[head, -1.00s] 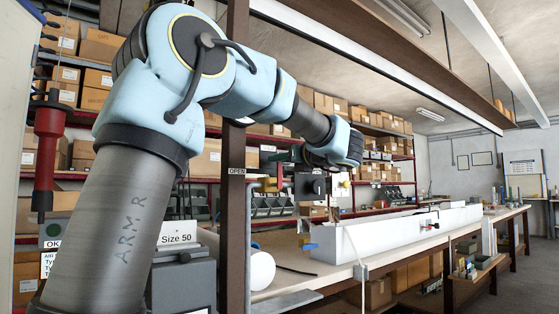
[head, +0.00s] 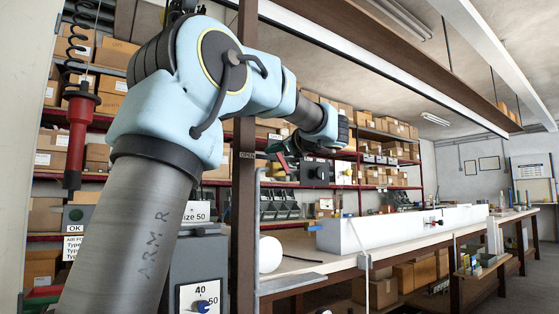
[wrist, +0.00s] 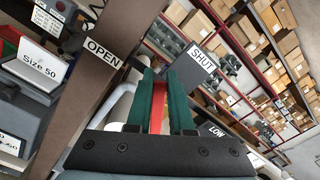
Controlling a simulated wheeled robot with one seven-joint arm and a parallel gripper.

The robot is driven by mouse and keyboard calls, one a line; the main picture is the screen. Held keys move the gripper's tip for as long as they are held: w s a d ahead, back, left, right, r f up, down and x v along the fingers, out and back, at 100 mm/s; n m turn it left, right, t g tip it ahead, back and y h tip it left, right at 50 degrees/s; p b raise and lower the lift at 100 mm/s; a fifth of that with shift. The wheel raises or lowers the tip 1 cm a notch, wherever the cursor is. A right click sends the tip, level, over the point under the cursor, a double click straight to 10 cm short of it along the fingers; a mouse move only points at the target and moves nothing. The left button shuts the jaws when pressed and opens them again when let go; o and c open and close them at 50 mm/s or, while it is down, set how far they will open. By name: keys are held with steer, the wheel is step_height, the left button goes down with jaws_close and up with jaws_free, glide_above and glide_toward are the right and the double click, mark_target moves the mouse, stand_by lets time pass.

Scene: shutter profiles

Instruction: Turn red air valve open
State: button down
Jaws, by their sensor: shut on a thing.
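My gripper (wrist: 160,82) has two green fingers, shut on the red valve handle (wrist: 159,108) between them in the wrist view. The fingers hide most of the handle, and the valve body is hard to make out. A white OPEN label (wrist: 103,53) is on the brown post to the left of the fingers. A white SHUT label (wrist: 203,60) is to their right. In the head view, my gripper (head: 281,154) is small, right of the post and its OPEN label (head: 247,155). I cannot tell the valve's exact angle.
The brown post (head: 243,215) stands close left of my gripper. A LOW label (wrist: 217,131) sits right of the fingers. A long white profile (head: 400,230) lies on the bench. A red tool (head: 80,135) hangs at the left. Shelves of boxes stand behind.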

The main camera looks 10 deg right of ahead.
steer(key=f+n+b, duration=0.1)
steer(key=b, duration=0.1)
steer(key=a+f+n+b, duration=0.1)
steer(key=n+b, duration=0.1)
steer(key=shift+s, duration=0.35)
steer(key=shift+s+a+f+n+b, duration=0.1)
steer(key=shift+a+f+n+b, duration=0.15)
steer(key=shift+f+n+b, duration=0.85)
steer(key=shift+s+a+f+n+b, duration=0.1)
steer(key=shift+a+f+n+b, duration=0.15)
steer(key=shift+n+b, duration=1.75)
steer(key=shift+s+a+f+n+b, duration=0.1)
steer(key=shift+a+f+n+b, duration=0.45)
steer(key=shift+b, duration=1.65)
steer(key=shift+d+n, duration=0.25)
steer(key=shift+n, duration=0.2)
steer(key=c, duration=0.8)
jaws_free()
steer(key=v, duration=1)
steer(key=shift+s+d, duration=0.2)
steer(key=shift+s, duration=0.15)
